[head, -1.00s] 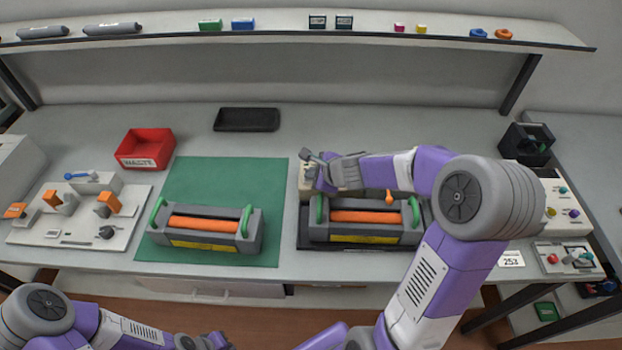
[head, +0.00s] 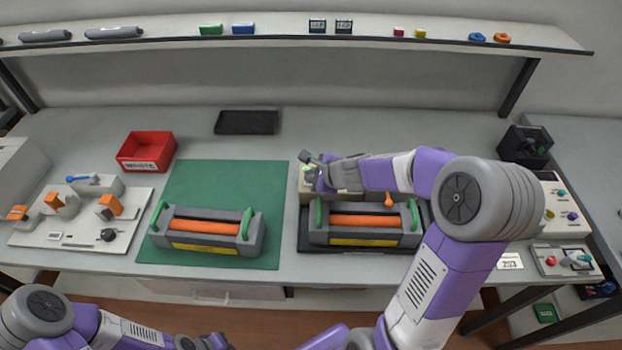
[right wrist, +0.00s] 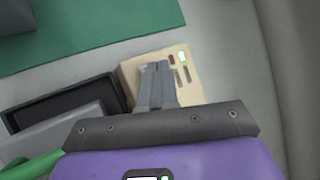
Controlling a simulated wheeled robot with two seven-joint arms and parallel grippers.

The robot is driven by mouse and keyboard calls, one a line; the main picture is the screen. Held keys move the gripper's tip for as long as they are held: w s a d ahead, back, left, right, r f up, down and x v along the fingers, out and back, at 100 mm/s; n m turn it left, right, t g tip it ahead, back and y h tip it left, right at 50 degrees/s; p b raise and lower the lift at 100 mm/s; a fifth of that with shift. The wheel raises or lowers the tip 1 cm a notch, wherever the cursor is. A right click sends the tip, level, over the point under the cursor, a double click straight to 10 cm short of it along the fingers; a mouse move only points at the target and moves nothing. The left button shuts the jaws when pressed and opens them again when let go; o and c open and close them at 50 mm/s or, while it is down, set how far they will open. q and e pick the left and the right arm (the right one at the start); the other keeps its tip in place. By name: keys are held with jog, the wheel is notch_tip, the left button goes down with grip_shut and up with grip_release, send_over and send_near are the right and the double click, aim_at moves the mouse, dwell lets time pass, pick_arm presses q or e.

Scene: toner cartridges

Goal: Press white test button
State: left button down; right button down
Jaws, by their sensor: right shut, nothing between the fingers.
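A beige test box (head: 350,193) stands behind the right-hand cartridge unit (head: 372,222) in the head view. It also shows in the right wrist view (right wrist: 188,91), with a bright green-white light, a small dark red mark and dark slots on top. My right gripper (head: 308,161) is shut and empty over the left part of the box. In the right wrist view its closed fingertips (right wrist: 155,66) cover part of the top, and I cannot make out the white button or whether they touch it. My left gripper (head: 212,342) is partly seen at the bottom edge, its fingers unclear.
A second cartridge unit (head: 207,232) sits on the green mat (head: 220,180). A red waste bin (head: 146,150) and a black tray (head: 247,122) stand behind. A fixture board (head: 75,225) lies left, a control panel (head: 566,261) right.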

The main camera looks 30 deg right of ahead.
jog(key=shift+r, duration=0.3)
notch_tip(320, 180, up, 5)
jog(key=p, duration=0.5)
dwell(0.8)
